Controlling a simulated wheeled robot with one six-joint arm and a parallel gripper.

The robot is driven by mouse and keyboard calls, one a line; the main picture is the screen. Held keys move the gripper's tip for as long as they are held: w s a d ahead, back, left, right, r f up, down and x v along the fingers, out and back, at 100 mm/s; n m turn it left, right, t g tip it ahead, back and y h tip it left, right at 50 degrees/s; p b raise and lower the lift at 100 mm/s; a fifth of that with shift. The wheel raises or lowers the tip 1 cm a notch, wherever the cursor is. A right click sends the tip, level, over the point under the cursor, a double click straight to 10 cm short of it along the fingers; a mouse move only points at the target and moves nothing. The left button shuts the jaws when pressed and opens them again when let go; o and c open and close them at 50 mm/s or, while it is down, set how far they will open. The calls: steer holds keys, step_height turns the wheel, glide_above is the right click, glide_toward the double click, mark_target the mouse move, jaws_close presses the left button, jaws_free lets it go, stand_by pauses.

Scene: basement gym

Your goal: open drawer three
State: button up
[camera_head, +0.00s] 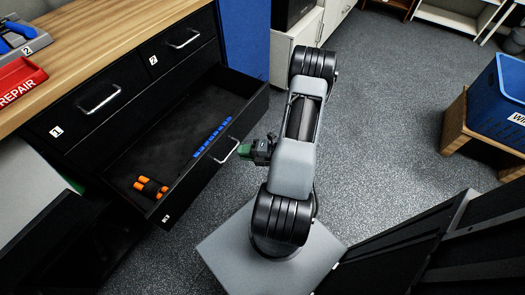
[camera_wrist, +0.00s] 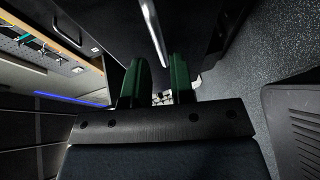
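Drawer three (camera_head: 165,222), black with a white "3" label, is pulled well out from under the bench. Its inside shows, with orange-and-black items (camera_head: 151,187) near the front left and a row of blue pieces (camera_head: 212,138) along the front. Its silver handle (camera_head: 227,152) is on the front face, and a silver bar handle (camera_wrist: 153,32) shows in the wrist view. My gripper (camera_head: 246,150) is just right of the handle in the head view, apart from it. In the wrist view, the green fingers of my gripper (camera_wrist: 157,78) stand apart with nothing held between them.
Drawers one (camera_head: 98,98) and two (camera_head: 180,43) are shut under the wooden bench top (camera_head: 105,30). A red repair tray (camera_head: 20,85) lies on the bench. A blue bin (camera_head: 498,95) stands on a wooden stand at right. Grey floor (camera_head: 400,120) is clear between.

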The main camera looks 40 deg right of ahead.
steer(key=p+v, duration=0.1)
steer(key=v, duration=0.7)
steer(key=shift+s, duration=0.2)
stand_by(0.3)
